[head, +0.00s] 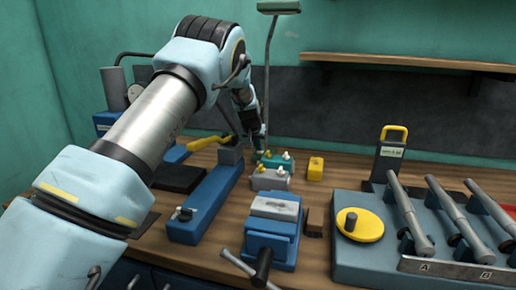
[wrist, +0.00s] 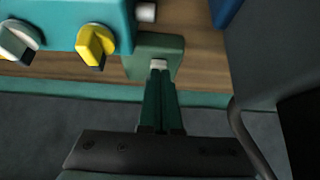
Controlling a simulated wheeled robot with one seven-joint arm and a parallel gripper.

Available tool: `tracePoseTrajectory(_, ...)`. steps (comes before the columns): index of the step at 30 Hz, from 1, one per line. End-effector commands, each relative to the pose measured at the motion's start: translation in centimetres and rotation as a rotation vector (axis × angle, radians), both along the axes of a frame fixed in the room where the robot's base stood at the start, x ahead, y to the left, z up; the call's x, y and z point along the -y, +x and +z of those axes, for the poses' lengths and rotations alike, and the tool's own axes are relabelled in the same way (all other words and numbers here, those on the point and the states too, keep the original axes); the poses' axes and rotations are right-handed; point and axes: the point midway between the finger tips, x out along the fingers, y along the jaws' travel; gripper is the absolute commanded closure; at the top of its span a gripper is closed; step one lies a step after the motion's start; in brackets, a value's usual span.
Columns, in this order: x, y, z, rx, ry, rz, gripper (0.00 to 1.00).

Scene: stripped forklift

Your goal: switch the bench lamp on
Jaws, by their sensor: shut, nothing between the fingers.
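In the wrist view a dark green block (wrist: 135,68), which looks like the lamp's foot, carries a small pale button (wrist: 158,64). My gripper (wrist: 160,76) is shut and empty, its fingertips at or just short of that button; I cannot tell whether they touch. In the head view my gripper (head: 257,150) points down behind the teal valve block.
The teal block (head: 273,162) with yellow and white knobs is close beside my fingers; it also shows in the wrist view (wrist: 65,12). A grey block (head: 270,179), a yellow block (head: 315,168) and a blue vise (head: 272,235) stand nearby. A shelf (head: 405,61) hangs above.

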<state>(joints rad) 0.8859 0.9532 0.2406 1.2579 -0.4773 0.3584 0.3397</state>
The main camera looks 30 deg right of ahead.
Motion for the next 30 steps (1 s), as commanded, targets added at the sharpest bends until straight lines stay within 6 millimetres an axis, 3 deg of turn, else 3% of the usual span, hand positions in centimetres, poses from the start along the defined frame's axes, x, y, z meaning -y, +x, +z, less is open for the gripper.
tracePoseTrajectory(1, -0.1, -0.1, -0.9, 0.007, -0.01, 0.001, 1.0)
tracePoseTrajectory(8, -0.4, -0.4, -1.8, 0.059, -0.055, 0.0, 1.0)
tracePoseTrajectory(30, 0.8, 0.8, -0.1, 0.069, -0.061, -0.001, 1.0)
